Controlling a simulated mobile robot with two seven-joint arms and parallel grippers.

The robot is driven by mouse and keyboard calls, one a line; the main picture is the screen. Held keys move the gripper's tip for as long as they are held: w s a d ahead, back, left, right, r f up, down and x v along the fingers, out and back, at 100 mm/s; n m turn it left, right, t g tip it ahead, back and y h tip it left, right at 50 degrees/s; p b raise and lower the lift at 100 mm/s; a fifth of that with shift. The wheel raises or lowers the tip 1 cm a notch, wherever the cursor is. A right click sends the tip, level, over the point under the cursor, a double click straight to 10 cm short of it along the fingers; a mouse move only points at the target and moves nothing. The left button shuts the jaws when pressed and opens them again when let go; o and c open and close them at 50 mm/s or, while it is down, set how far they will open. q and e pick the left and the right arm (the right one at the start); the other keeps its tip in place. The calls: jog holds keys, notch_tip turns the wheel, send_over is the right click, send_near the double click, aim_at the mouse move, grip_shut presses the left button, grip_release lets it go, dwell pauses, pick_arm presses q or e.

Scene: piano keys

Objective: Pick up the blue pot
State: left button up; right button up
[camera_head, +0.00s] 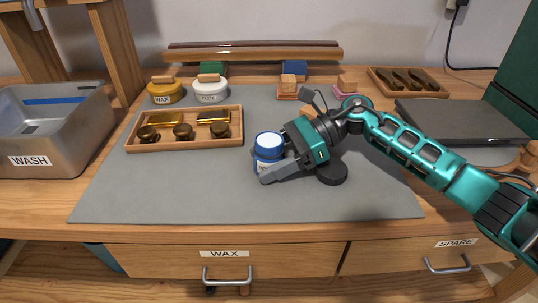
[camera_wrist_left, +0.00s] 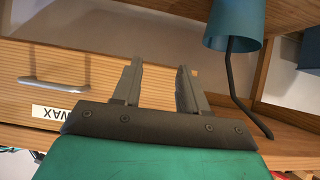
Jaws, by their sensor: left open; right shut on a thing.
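My left gripper (camera_wrist_left: 160,88) shows only in the left wrist view. It is open and empty, in front of the wooden drawer fronts.
A wooden tray (camera_head: 184,146) with brass pieces lies left of the pot. WAX (camera_head: 165,95) and white (camera_head: 210,93) pots stand behind it. A black disc (camera_head: 331,174) lies under my right wrist. A metal WASH bin (camera_head: 50,135) is at far left. The front mat is clear.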

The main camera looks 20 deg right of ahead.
jog(key=shift+r, duration=0.1)
notch_tip(320, 180, up, 20)
jog(key=p, duration=0.2)
jog(key=shift+p, duration=0.35)
jog(key=m+t+h, duration=0.2)
jog(key=m+t, duration=0.5)
jog(key=t, duration=0.1)
send_near(268, 140)
jog(key=shift+s+a+r, duration=0.15)
jog(key=shift+a+r, duration=0.4)
jog(key=shift+r, duration=0.05)
jog(key=shift+s+a+r, duration=0.2)
jog(key=shift+a+r, duration=0.35)
